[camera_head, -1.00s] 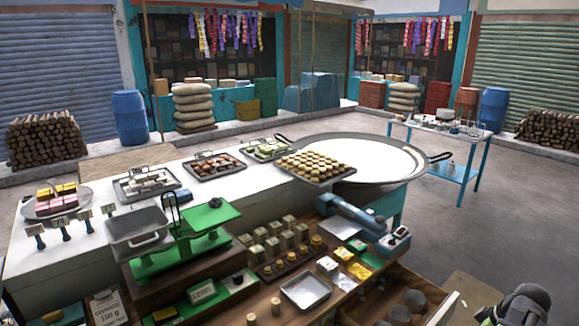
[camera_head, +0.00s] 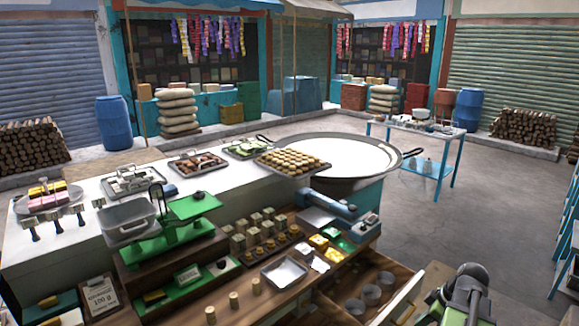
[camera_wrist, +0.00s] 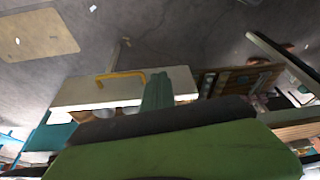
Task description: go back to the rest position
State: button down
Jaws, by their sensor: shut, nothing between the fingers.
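My arm shows at the bottom right of the head view as grey and green parts, over the floor just right of the open wooden drawer (camera_head: 372,290). My gripper (camera_wrist: 158,90) shows in the wrist view as a narrow green piece rising above a wide green and black body. Its fingers are together, with nothing seen between them. A pale drawer front with a yellow handle (camera_wrist: 121,76) is behind it in the wrist view, partly hidden by the green body. I cannot tell the gap between them.
A blue side table (camera_head: 430,165) stands beyond. Grey floor (camera_head: 490,200) is open at right; blue ladder-like frames stand at the right edge.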

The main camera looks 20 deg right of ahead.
jog(key=w+a+n+g, duration=0.1)
jog(key=w+a+n, duration=0.1)
jog(key=w+a, duration=0.5)
jog(key=w+a+n, duration=0.1)
jog(key=w+a, duration=0.1)
jog(key=a, duration=0.9)
jog(key=w+a+n+g, duration=0.1)
jog(key=w+a+n, duration=0.1)
jog(key=w+a, duration=0.45)
jog(key=s+a+m+h, duration=0.1)
jog(key=a+m, duration=0.4)
jog(key=a, duration=0.3)
jog(key=s+a+f+m+g+h, duration=0.1)
jog(key=s+a+m, duration=0.1)
jog(key=a+m, duration=0.4)
jog(key=a, duration=0.2)
jog(key=shift+a+f, duration=0.25)
jog(key=shift+a, duration=0.1)
